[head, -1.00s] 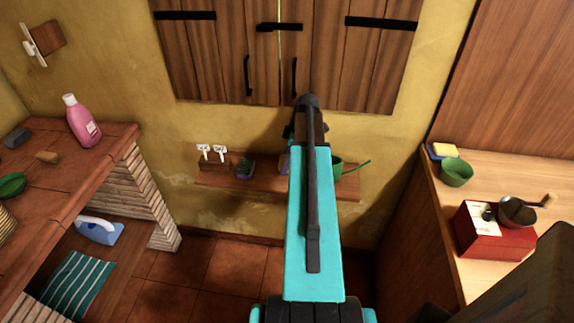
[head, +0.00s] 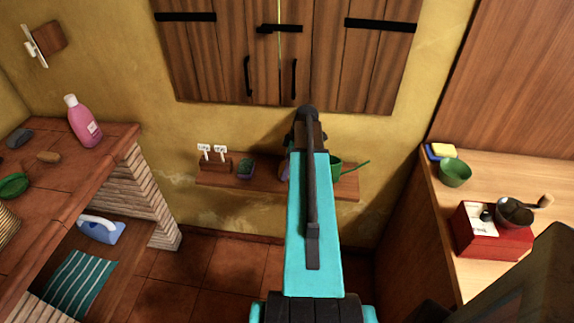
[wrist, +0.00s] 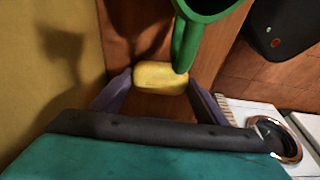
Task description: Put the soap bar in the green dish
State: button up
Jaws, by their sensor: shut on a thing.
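My gripper (wrist: 160,84) is shut on a yellow soap bar (wrist: 160,74), held between its two fingertips in the wrist view. A green can with a spout (wrist: 186,42) is close beside the soap; it also shows on the wall shelf in the head view (head: 336,168). In the head view my arm hides the gripper and the soap. I cannot tell whether the soap still touches the shelf. A green oval dish (head: 13,184) lies on the left brick counter. A green bowl (head: 455,173) stands on the right wooden counter.
The wall shelf (head: 215,183) also holds a small pot (head: 246,168) and white-topped items (head: 212,153). A pink bottle (head: 84,122), a dark sponge (head: 19,138) and a brush (head: 48,157) are on the left counter. A red grinder (head: 490,235) stands on the right.

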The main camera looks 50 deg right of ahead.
jog(key=shift+f, duration=0.15)
jog(key=o, duration=1.2)
jog(key=shift+r, duration=0.2)
jog(key=shift+b+v, duration=0.85)
jog(key=shift+v, duration=2.9)
